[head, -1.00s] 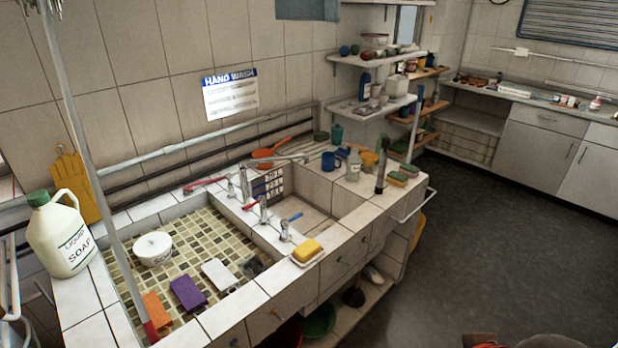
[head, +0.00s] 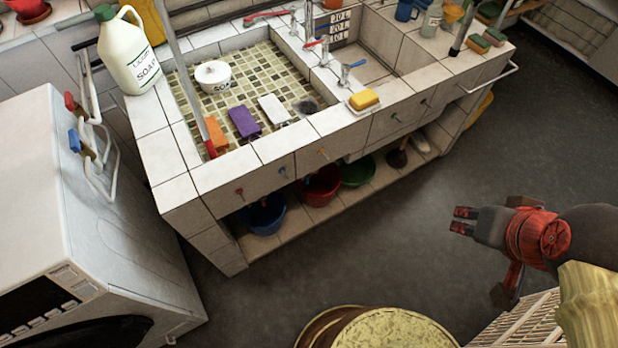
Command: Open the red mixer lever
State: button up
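Several levers are red or blue, and I cannot tell which one is the mixer lever. A long red lever (head: 268,14) lies at the sink's back edge. A shorter red lever (head: 314,43) sits on a chrome tap (head: 323,54) on the ledge between the basins. A blue lever (head: 352,65) is on the tap in front of it. My gripper (head: 461,220) is at the right, over the floor and well apart from the taps. Its two red-tipped fingers point left with a gap between them, and nothing is in them.
The tiled sink counter (head: 268,148) holds a soap jug (head: 128,50), a bowl (head: 213,75), sponges and a yellow soap bar (head: 364,98). A white machine (head: 105,210) stands left. A round yellow-topped thing (head: 395,330) is at the bottom. Open floor (head: 380,235) lies between.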

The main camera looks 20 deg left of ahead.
aim_at(326, 40)
jog(key=i+j, duration=0.2)
jog(key=j, duration=0.2)
jog(key=i+j, duration=0.2)
jog(key=j, duration=0.15)
jog(key=i+j+u, duration=0.1)
jog(key=j, duration=0.3)
jog(key=i+j, duration=0.3)
jog(key=j+u, duration=0.05)
jog(key=j, duration=0.05)
